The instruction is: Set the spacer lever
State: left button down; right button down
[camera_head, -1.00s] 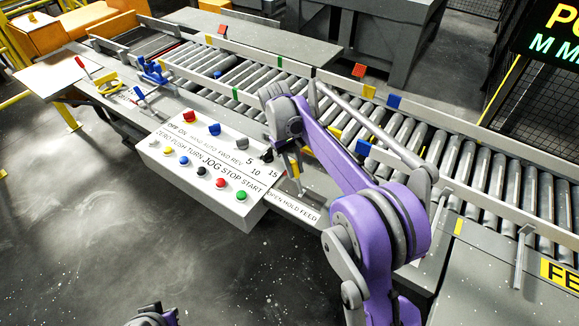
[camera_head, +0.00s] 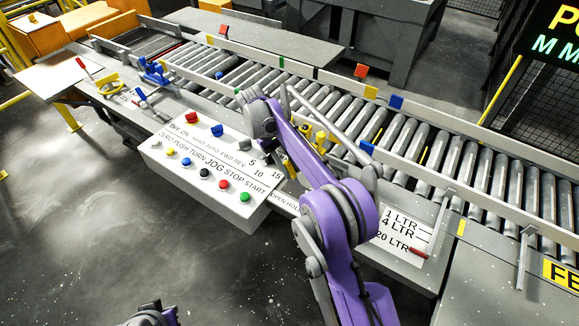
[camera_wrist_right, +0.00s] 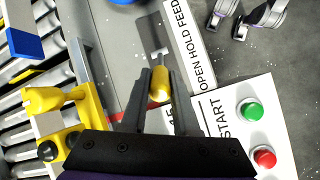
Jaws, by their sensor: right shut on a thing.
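My right gripper (camera_wrist_right: 160,92) is shut on the yellow knob (camera_wrist_right: 160,86) of a lever beside the OPEN HOLD FEED plate (camera_wrist_right: 183,45). The lever's grey shaft runs up from the knob in the right wrist view. In the head view my right arm hides most of this gripper and the plate. No label names the spacer lever. A red-handled lever (camera_head: 418,252) lies by a plate marked 1 LTR, 4 LTR and 20 LTR (camera_head: 400,228). Part of my left gripper (camera_head: 152,314) shows at the bottom edge; its jaws are unclear.
The white control box (camera_head: 205,180) carries coloured buttons, including green START (camera_wrist_right: 251,109) and red STOP (camera_wrist_right: 264,158). A yellow fixture (camera_wrist_right: 62,115) stands close beside my right gripper. The roller conveyor (camera_head: 400,145) runs behind, with a blue block (camera_head: 366,148) on its near rail.

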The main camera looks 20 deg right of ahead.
jog(key=c, duration=0.7)
grip_release()
jog(key=shift+w+a, duration=0.1)
jog(key=p+v, duration=0.3)
jog(key=v, duration=0.7)
jog(key=shift+w+a+r, duration=0.1)
jog(key=shift+w+r, duration=0.05)
jog(key=shift+r, duration=0.15)
